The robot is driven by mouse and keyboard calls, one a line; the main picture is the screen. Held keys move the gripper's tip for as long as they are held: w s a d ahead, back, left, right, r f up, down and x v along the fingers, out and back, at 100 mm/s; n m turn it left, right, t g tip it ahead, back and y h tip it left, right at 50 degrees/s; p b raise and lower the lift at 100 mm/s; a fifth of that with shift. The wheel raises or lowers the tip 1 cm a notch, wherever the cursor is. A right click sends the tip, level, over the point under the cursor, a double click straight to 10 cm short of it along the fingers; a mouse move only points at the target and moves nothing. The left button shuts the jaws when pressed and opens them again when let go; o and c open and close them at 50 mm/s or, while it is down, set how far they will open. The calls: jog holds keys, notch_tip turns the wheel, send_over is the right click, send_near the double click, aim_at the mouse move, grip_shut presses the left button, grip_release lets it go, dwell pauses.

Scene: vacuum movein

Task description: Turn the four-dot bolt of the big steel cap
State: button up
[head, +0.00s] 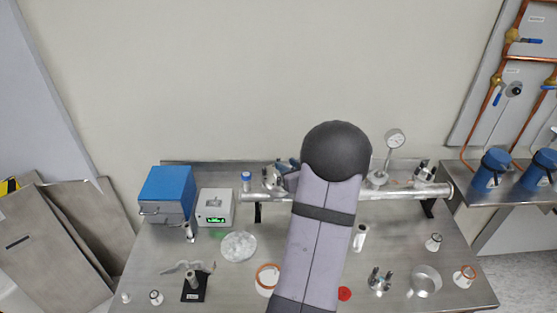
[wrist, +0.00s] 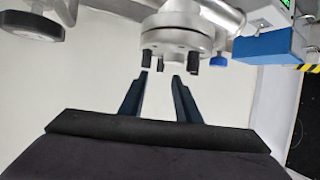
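The big steel cap (wrist: 176,40) is a round flange at the top middle of the wrist view. Several dark bolts stick out from its rim toward my gripper. My gripper (wrist: 160,76) has its two dark fingers apart, with the tips just below the cap's rim. One bolt (wrist: 146,58) is close to the left fingertip, and another bolt (wrist: 193,61) is beside the right fingertip. Nothing is visibly clamped between the fingers. The dot marks are too small to read, so I cannot tell which bolt has four. In the head view my arm hides the gripper and most of the cap.
A horizontal steel pipe (head: 400,192) runs along the back of the bench (head: 225,285), with a gauge (head: 395,138) above it. A blue box (head: 167,185) and a white device (head: 215,207) with a green display stand left. Several small parts lie at the front.

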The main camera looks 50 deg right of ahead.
aim_at(279, 160)
jog(key=shift+w+d+f, duration=0.15)
jog(key=shift+w, duration=0.3)
jog(key=shift+p+x, duration=1.25)
jog(key=shift+x, duration=1.95)
grip_shut()
